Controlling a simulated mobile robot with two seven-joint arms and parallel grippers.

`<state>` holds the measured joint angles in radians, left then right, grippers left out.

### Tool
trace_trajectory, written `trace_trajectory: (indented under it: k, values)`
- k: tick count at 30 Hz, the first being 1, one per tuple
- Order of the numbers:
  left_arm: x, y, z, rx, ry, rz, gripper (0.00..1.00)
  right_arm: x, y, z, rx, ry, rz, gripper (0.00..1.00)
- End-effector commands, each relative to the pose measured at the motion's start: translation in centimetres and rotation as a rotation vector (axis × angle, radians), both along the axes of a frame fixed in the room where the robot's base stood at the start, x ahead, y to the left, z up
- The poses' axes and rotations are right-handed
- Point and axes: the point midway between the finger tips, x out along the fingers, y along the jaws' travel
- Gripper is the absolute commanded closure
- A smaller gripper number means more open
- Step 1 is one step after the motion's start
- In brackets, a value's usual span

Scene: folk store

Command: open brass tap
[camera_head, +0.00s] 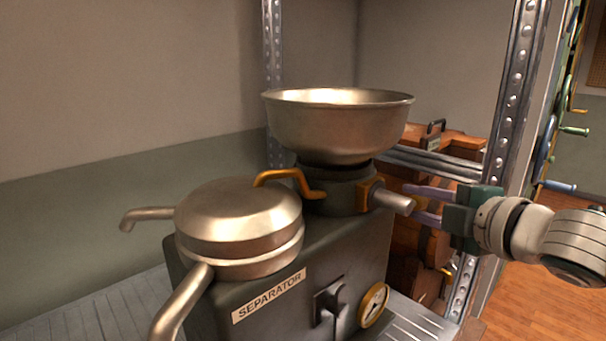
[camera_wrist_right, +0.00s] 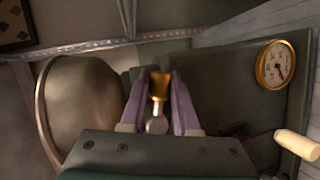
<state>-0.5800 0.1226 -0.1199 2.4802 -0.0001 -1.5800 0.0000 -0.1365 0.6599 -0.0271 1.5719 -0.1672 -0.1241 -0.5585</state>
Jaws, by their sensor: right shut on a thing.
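The brass tap (camera_head: 370,194) sits on the dark neck under the bowl of the separator, with a pale grey handle (camera_head: 392,202) sticking out to the right. In the right wrist view the brass part (camera_wrist_right: 160,84) and the rounded handle end (camera_wrist_right: 157,123) lie between two purple fingers. My right gripper (camera_head: 410,203) reaches in from the right and is shut on the tap, one finger on each side of it. The fingertips are partly hidden behind the handle in the head view. My left gripper is not in view.
The separator (camera_head: 345,258) carries a wide metal bowl (camera_head: 338,130), a round lidded drum (camera_head: 240,222) with spouts, an orange pipe (camera_head: 290,177) and a gauge (camera_head: 374,304). A metal shelf post (camera_head: 512,95) stands close to my right arm. Wooden items lie behind.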

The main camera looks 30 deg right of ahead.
Motion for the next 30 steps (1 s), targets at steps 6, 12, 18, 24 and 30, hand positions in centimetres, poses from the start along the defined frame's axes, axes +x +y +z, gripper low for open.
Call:
trace_trajectory:
  k: [6,12,18,24,30]
  values:
    - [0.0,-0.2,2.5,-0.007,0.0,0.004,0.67,-0.1,0.2,-0.5,0.194,0.059,-0.001,1.0]
    - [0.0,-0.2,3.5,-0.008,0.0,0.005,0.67,-0.2,0.6,-1.4,0.376,0.112,-0.001,1.0]
    - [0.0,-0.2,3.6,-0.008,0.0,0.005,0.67,-0.4,1.1,-2.2,0.552,0.162,-0.001,1.0]
    - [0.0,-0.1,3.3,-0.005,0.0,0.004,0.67,-0.5,1.7,-2.8,0.705,0.205,-0.001,1.0]
    - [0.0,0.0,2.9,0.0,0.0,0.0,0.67,-0.6,2.2,-3.1,0.818,0.237,0.0,1.0]
